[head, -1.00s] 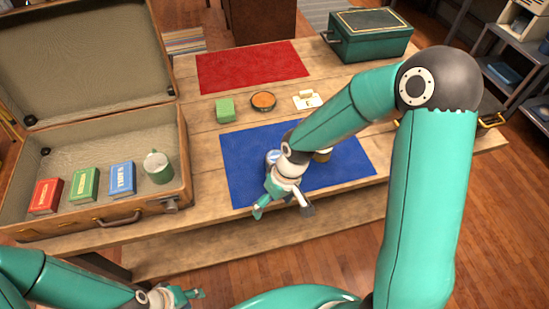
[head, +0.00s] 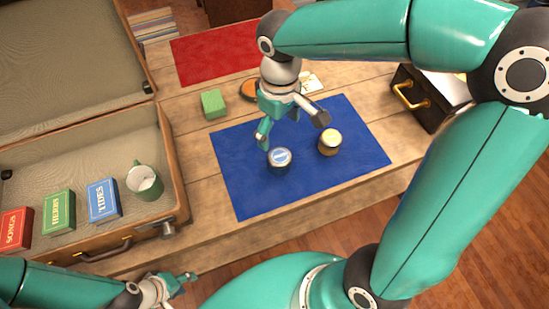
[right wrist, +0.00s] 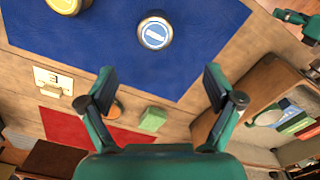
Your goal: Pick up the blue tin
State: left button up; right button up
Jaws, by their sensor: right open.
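The blue tin (head: 281,159) stands on the blue mat (head: 245,185), its pale lid with a blue label facing up. In the right wrist view the tin (right wrist: 155,31) is near the top, ahead of the fingertips. My right gripper (head: 292,128) is open and empty above the mat, just behind the tin. In the right wrist view its two fingers (right wrist: 160,82) are spread wide with nothing between them. My left gripper (head: 186,284) is at the lower left, in front of the table, away from the tin; its jaw state is unclear.
A yellow-lidded tin (head: 330,142) stands right of the blue tin. A green block (head: 214,104), an orange-topped dish (head: 250,90) and a red mat (head: 205,55) lie behind. An open suitcase (head: 178,180) at left holds books and a green mug (head: 144,181). A dark case (head: 425,100) stands at right.

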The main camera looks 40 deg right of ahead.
aim_at(280, 156)
jog(key=f, duration=0.8)
jog(key=shift+s+d+f, duration=0.15)
jog(key=shift+s+d, duration=0.05)
jog(key=shift+d, duration=0.15)
jog(key=shift+w+f, duration=0.2)
jog(key=shift+f, duration=1.3)
jog(key=shift+w+f, duration=0.15)
jog(key=shift+f, duration=1.3)
jog(key=c, duration=1.3)
